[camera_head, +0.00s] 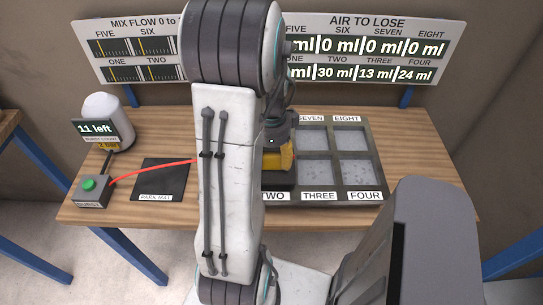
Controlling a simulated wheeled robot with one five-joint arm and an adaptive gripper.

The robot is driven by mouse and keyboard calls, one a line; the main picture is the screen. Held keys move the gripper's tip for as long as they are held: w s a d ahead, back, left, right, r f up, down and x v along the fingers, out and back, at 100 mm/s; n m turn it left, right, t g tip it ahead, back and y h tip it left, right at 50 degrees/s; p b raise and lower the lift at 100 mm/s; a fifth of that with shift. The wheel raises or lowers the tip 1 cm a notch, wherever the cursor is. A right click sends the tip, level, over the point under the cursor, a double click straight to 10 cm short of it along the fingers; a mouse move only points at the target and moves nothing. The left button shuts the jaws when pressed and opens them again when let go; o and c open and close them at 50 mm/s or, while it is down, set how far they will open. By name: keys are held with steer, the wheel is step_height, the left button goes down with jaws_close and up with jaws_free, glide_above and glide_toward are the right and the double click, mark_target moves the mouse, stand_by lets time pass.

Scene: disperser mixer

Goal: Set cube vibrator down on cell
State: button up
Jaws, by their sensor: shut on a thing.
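The cube vibrator, a yellow block (278,161), shows partly beside my arm, over the left part of the dark cell tray (376,150). My gripper (278,139) is a dark shape just above it, mostly hidden behind my arm, and is shut on the vibrator. I cannot tell whether the block touches the tray. Cells with labels TWO, THREE, FOUR, SEVEN and EIGHT show; those at right hold grey material. The cells at left are hidden by my arm.
A red cable (150,171) runs from a green-button box (90,189) past an empty dark park mat (163,180) to behind my arm. A white bottle with an "11 left" display (96,128) stands behind. The AIR TO LOSE board (367,48) reads TWO 30, THREE 13, FOUR 24 ml.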

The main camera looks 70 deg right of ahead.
steer(key=shift+f+b, duration=0.5)
steer(key=shift+f, duration=0.05)
steer(key=o, duration=1.3)
step_height(320, 180, up, 12)
stand_by(1.0)
